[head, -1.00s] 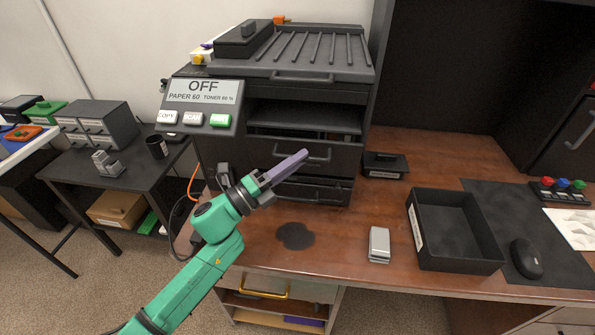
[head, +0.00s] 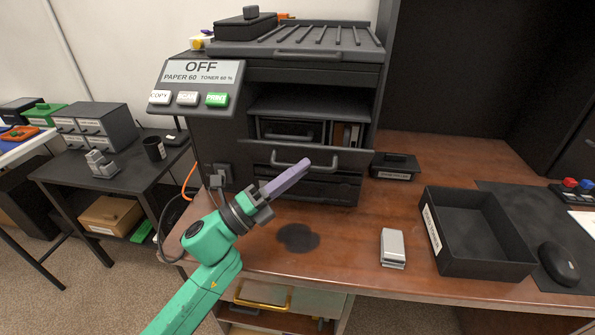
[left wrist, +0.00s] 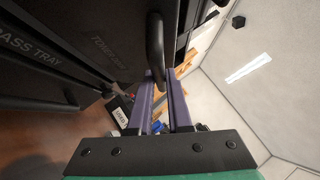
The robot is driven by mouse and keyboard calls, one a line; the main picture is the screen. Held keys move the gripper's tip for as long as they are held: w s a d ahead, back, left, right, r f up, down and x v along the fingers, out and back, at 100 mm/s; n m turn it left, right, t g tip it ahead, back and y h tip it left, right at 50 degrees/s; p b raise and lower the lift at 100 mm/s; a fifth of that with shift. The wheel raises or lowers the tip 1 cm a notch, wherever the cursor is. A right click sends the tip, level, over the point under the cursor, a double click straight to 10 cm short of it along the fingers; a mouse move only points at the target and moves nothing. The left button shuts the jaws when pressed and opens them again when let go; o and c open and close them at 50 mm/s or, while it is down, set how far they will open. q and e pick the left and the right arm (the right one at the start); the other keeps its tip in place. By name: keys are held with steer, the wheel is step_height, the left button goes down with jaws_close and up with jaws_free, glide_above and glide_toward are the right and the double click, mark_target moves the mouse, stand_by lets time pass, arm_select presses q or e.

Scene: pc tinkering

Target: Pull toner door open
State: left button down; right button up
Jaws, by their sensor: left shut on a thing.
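The toner door (head: 345,160) is a dark panel on the front of the black printer, with a grey bar handle (head: 275,158). It stands part way out from the printer, and the toner bay (head: 290,130) shows above its top edge. My left gripper (head: 305,165), with purple fingers, is at the handle and shut on it. In the left wrist view the fingers lie at the dark handle (left wrist: 155,45), beside the door face with its toner label (left wrist: 105,50). My right gripper is not in view.
The printer's panel (head: 200,85) reads OFF. A panel labelled as a tray (left wrist: 30,60) is close to the fingers in the left wrist view.

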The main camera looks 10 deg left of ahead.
arm_select(q)
steer(key=shift+w+f, duration=0.1)
steer(key=shift+f, duration=0.05)
steer(key=c, duration=0.8)
jaws_free()
steer(key=shift+w, duration=0.1)
steer(key=shift+c, duration=0.2)
steer(key=shift+a, duration=0.1)
